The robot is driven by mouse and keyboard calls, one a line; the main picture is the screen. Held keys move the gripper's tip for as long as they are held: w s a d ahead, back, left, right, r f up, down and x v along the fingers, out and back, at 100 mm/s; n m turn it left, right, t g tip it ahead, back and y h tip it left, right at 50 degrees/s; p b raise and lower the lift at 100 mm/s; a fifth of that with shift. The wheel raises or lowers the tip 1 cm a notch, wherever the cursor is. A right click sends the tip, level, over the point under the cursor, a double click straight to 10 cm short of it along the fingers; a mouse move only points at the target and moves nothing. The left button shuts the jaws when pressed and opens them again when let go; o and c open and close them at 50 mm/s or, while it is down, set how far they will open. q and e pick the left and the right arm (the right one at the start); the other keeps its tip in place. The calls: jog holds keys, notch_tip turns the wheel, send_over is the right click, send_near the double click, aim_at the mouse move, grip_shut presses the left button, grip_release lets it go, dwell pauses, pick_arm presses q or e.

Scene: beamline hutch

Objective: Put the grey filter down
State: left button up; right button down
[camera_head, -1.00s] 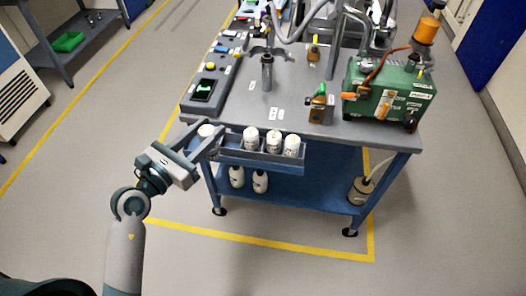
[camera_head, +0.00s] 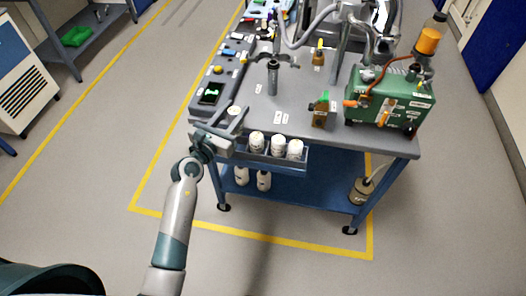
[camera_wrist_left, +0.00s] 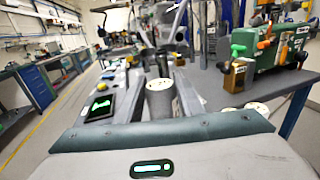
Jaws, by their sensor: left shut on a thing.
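The grey filter, a short grey cylinder with a pale top (camera_head: 234,110), is between the fingers of my left gripper (camera_head: 232,117). In the left wrist view the filter (camera_wrist_left: 160,99) stands roughly upright between the two fingers, its lower part hidden by the gripper body. My left gripper is shut on it, at the bench's front left corner beside the control panel. In the head view I cannot tell whether the filter touches the bench top (camera_head: 257,108). My right gripper is not in view.
A rack (camera_head: 300,163) on the bench's front edge holds several white-topped containers (camera_head: 278,146). A control panel with a screen (camera_head: 211,94) lies left of the gripper.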

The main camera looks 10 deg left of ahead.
aim_at(237, 134)
pick_arm(q)
jog(key=shift+f+b, duration=1)
jog(key=shift+f, duration=2.1)
jog(key=shift+f+b, duration=1.15)
jog(key=shift+f, duration=0.8)
jog(key=shift+r, duration=0.1)
jog(key=shift+f, duration=0.2)
jog(key=o, duration=0.9)
